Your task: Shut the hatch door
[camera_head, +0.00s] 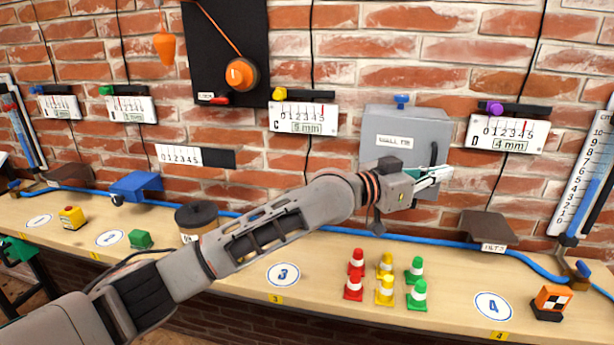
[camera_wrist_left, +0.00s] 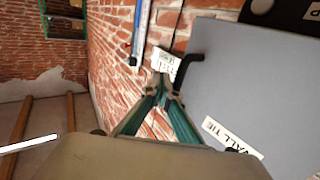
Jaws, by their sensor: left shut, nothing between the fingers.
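The hatch is a grey wall box with a flat grey door (camera_head: 405,127) and a white "WALL TIE" label, at the right of centre in the head view. A dark handle (camera_head: 434,153) is at the door's right edge. My left gripper (camera_head: 443,174) is shut and empty, in front of the door's lower right part. In the left wrist view the door (camera_wrist_left: 255,95) fills the right side, and its black handle (camera_wrist_left: 188,68) is just beyond the left gripper's fingertips (camera_wrist_left: 163,88). I cannot tell whether the fingers touch the door or how far ajar it is.
A wooden bench (camera_head: 330,290) runs below, with several small red, yellow and green cones (camera_head: 385,279) under the arm. A blue hose (camera_head: 455,242) lies along the back. Gauge card D (camera_head: 502,134) hangs right of the hatch.

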